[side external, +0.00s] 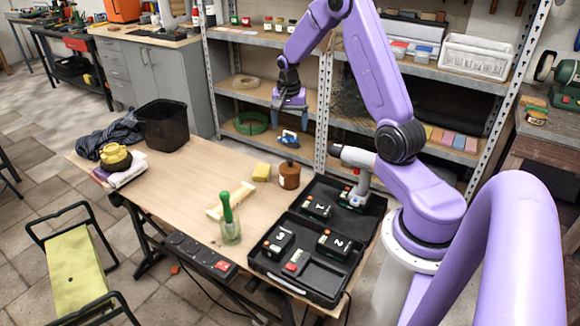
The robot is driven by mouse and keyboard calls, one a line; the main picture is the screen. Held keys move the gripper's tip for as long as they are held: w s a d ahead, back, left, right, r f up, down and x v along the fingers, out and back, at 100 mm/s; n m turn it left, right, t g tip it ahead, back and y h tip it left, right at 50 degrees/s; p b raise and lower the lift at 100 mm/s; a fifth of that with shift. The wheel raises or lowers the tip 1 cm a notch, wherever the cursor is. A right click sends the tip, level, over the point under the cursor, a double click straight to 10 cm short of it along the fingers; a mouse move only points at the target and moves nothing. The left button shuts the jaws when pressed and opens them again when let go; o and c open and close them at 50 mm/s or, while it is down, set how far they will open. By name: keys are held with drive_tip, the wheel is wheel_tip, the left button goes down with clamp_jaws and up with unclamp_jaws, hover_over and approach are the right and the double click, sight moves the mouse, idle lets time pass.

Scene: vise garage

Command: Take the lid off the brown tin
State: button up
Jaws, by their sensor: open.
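The brown tin (289,175) stands upright on the wooden workbench, near its back right edge, beside the open black case. A small dark piece shows at the top of the tin; the lid's seam is too small to make out. My gripper (290,118) points down, open and empty. In the picture it is above the tin and apart from it, with the shelves behind it.
The open black case (268,262) holds batteries and a drill (355,172). A black bin (163,125) is at the back left. The bench's left-middle is clear.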

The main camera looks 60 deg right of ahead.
sight(290, 160)
drive_tip(key=f, duration=0.5)
drive_tip(key=d+f, duration=0.1)
drive_tip(key=f, duration=0.5)
drive_tip(key=w+f, duration=0.1)
drive_tip(key=f, duration=0.4)
drive_tip(key=shift+d+f, duration=0.25)
drive_tip(key=shift+d, duration=0.1)
drive_tip(key=c, duration=1.2)
drive_tip(key=shift+c, duration=0.2)
